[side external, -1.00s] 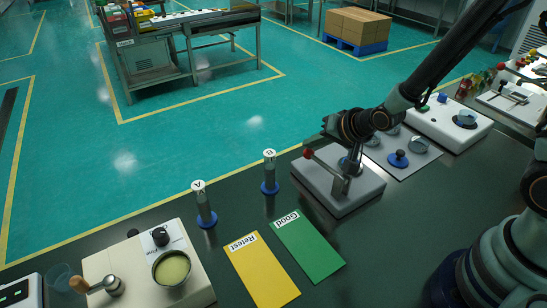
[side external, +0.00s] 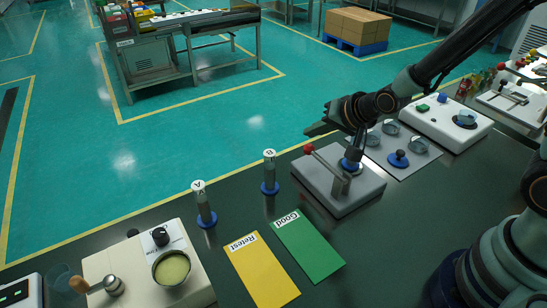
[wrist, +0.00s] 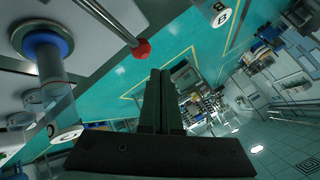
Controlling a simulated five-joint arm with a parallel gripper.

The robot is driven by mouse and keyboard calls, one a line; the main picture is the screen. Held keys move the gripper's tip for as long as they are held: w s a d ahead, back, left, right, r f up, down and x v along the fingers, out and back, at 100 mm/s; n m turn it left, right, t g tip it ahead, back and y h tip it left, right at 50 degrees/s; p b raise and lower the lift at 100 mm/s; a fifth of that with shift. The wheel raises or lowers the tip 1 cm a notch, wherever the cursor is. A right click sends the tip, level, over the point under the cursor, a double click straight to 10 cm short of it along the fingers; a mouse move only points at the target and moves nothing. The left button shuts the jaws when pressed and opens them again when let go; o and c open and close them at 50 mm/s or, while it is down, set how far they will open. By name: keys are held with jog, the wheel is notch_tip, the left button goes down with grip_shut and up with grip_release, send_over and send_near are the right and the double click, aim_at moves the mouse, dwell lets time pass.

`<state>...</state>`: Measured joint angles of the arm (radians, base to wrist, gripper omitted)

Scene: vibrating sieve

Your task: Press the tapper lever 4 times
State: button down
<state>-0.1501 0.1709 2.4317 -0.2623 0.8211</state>
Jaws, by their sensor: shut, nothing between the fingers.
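The tapper lever is a metal rod with a red ball knob (side external: 309,149), on a pale grey base block (side external: 345,193). A blue-based clear vessel (side external: 350,164) stands on the block behind it. In the side view my gripper (side external: 308,131) is above the red knob, with a small gap between them. In the wrist view its two dark fingers (wrist: 162,72) lie together with nothing between them. The red knob (wrist: 141,49) shows there just left of the fingertips, on its rod, and the blue-based vessel (wrist: 46,44) is further left.
Vials A (side external: 204,204) and B (side external: 270,173) stand left of the block. Yellow Retest (side external: 262,271) and green Good (side external: 307,247) cards lie in front. A white device with a cup (side external: 172,268) is at lower left. A plate with dishes (side external: 430,160) lies right of the block.

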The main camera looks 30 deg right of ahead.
jog(key=shift+r, duration=2.1)
jog(key=shift+r, duration=0.1)
jog(key=s+d+r+n+g, duration=0.1)
jog(key=s+d+r+n, duration=0.1)
jog(key=s, duration=0.3)
jog(key=s+d+r+n+g+h, duration=0.1)
jog(key=s+d+r+n, duration=0.1)
jog(key=s+r+n, duration=0.1)
jog(key=s+d+r+n+g, duration=0.1)
jog(key=s+d+r+n, duration=0.1)
jog(key=s, duration=0.4)
jog(key=shift+s+d+r+n, duration=0.25)
jog(key=shift+s+r+n, duration=0.1)
jog(key=shift+r, duration=0.55)
